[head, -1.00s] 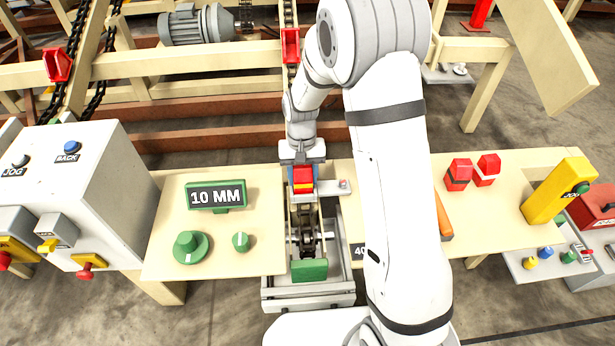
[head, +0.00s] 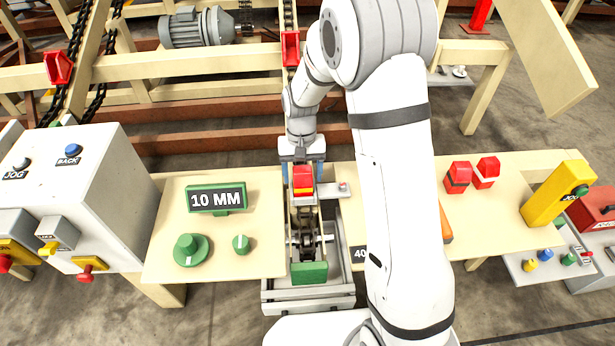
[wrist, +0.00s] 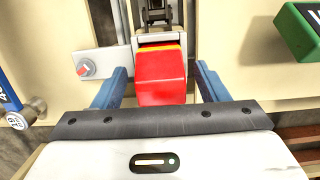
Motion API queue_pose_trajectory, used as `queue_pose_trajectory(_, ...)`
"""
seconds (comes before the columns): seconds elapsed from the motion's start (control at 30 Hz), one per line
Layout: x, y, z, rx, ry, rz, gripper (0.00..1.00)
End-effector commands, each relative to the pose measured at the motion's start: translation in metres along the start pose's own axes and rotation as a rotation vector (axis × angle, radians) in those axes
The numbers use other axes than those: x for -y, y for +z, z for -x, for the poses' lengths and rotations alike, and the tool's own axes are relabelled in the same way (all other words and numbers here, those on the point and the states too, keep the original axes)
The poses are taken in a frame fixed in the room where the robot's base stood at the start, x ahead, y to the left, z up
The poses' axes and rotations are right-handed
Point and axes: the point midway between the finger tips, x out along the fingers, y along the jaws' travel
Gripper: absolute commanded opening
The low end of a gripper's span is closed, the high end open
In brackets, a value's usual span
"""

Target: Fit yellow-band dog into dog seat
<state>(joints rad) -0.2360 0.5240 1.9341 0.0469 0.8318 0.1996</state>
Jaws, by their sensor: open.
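The yellow-band dog (head: 303,184), a red block with a yellow band, sits at the far end of the narrow chain track in the gap between the table tops. In the wrist view the dog (wrist: 160,85) has its banded end against a pale metal bracket, the dog seat (wrist: 159,38). How deep it sits in the seat cannot be told. My gripper (wrist: 161,70) is open, with one blue finger on each side of the dog and a visible gap to both. In the head view my gripper (head: 303,172) is above the track's far end.
Two other red dogs (head: 458,177) (head: 487,172) stand on the right table top, near a yellow post (head: 558,193). A green 10 MM sign (head: 216,198) and green knobs (head: 190,249) are on the left top. A metal plate with a red button (wrist: 85,68) is beside the seat.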

Motion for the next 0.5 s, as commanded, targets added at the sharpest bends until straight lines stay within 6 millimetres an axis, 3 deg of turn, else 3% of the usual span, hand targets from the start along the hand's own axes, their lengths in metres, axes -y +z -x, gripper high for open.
queue_pose_trajectory(0.1,0.000,-0.001,0.030,-0.007,-0.001,0.000,0.67)
queue_pose_trajectory(0.3,0.000,-0.001,0.071,-0.006,-0.001,0.000,0.67)
queue_pose_trajectory(0.5,0.000,0.000,0.093,-0.003,0.000,0.000,0.67)
